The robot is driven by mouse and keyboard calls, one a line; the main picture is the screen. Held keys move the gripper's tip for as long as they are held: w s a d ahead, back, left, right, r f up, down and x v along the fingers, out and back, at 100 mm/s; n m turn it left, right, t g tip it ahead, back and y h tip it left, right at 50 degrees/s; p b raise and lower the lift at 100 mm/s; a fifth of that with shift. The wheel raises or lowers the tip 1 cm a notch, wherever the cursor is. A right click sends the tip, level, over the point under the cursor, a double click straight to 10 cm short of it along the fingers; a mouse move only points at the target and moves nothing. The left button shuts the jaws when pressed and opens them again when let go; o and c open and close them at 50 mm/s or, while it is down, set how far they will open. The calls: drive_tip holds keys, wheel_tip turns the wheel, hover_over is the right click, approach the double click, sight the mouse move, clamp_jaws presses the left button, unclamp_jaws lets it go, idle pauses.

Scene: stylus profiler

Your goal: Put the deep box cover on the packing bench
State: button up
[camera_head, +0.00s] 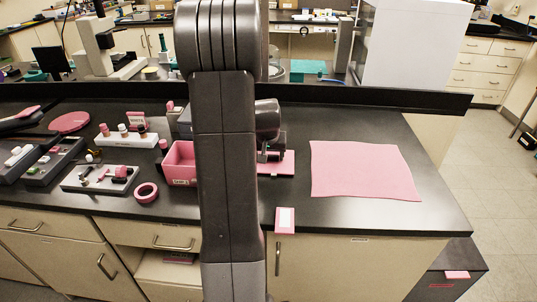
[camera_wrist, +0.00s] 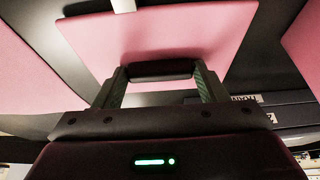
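The deep box cover is likely the flat pink panel (camera_head: 286,168) with a dark bar-like handle, lying at or just above the dark bench top behind my arm. In the wrist view the pink panel (camera_wrist: 150,35) fills the middle, its dark handle (camera_wrist: 160,70) between my fingertips. My gripper (camera_wrist: 160,72) has a fingertip against each end of the handle, with no clear gap. In the head view my gripper (camera_head: 270,150) is over the panel, partly hidden by my arm. I cannot tell which surface is the packing bench.
A pink open box (camera_head: 181,166) stands left of my arm. A wide pink mat (camera_head: 364,171) lies on the right of the dark bench (camera_head: 438,205). Trays of small parts, a pink ring (camera_head: 146,193) and a bottle rack (camera_head: 126,140) occupy the left. A raised ledge (camera_head: 400,99) runs behind.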

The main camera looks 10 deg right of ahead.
drive_tip(key=o, duration=0.3)
drive_tip(key=shift+r, duration=0.1)
drive_tip(key=shift+r, duration=0.25)
drive_tip(key=v, duration=1.1)
drive_tip(key=shift+s+a+r, duration=0.1)
drive_tip(key=shift+s+r, duration=0.1)
drive_tip(key=shift+r, duration=0.1)
